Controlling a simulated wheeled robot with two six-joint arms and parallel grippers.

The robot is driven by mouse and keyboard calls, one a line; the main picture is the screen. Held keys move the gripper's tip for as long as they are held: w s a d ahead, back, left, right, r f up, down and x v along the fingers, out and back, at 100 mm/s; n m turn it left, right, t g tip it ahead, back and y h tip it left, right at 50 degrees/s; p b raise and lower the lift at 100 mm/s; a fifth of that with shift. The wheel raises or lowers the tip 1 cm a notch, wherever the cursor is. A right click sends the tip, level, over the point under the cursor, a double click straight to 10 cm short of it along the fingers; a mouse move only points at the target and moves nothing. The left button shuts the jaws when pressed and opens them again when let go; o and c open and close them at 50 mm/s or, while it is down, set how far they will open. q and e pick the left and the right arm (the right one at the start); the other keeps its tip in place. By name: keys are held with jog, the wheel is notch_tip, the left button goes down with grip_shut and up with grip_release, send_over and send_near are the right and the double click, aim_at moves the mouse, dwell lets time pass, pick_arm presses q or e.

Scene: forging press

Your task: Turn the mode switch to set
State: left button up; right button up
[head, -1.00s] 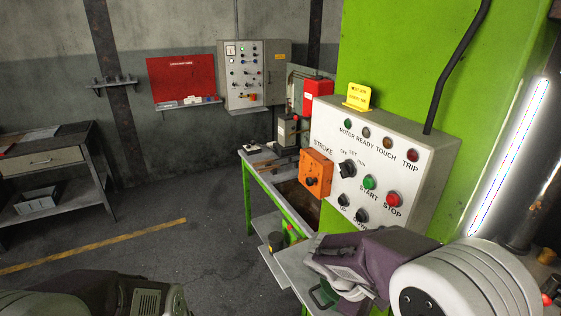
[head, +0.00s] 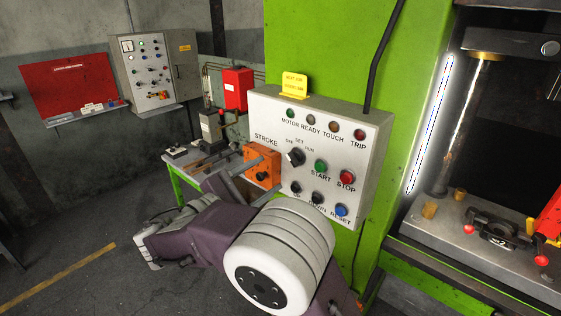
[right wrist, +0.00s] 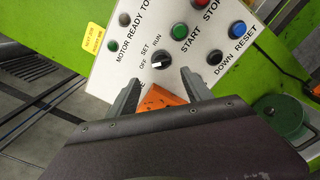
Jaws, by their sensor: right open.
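The mode switch (head: 296,157) is a black knob on the grey-white control panel (head: 376,135), with OFF, SET and RUN marked around it. It also shows in the right wrist view (right wrist: 161,63), where its pale mark appears turned toward OFF. My right gripper (head: 272,174) is in front of the panel's left side, below and left of the knob in the head view. In the right wrist view its two fingers (right wrist: 160,77) are spread and empty, with the knob just beyond and between the tips. I cannot see contact. My left gripper is out of view.
An orange STROKE box (head: 264,167) sits at the panel's left edge, behind the fingers. START (head: 321,166) and STOP (head: 347,177) buttons are right of the knob, and black DOWN (head: 317,198) and blue RESET (head: 341,210) buttons below. The press bed (head: 480,262) is at right.

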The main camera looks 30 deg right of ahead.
aim_at(291, 161)
jog(key=p+x, duration=0.2)
jog(key=x, duration=0.6)
jog(key=shift+s+r+p, duration=0.1)
jog(key=shift+s+p, duration=0.05)
jog(key=shift+p, duration=0.2)
jog(key=shift+d, duration=0.45)
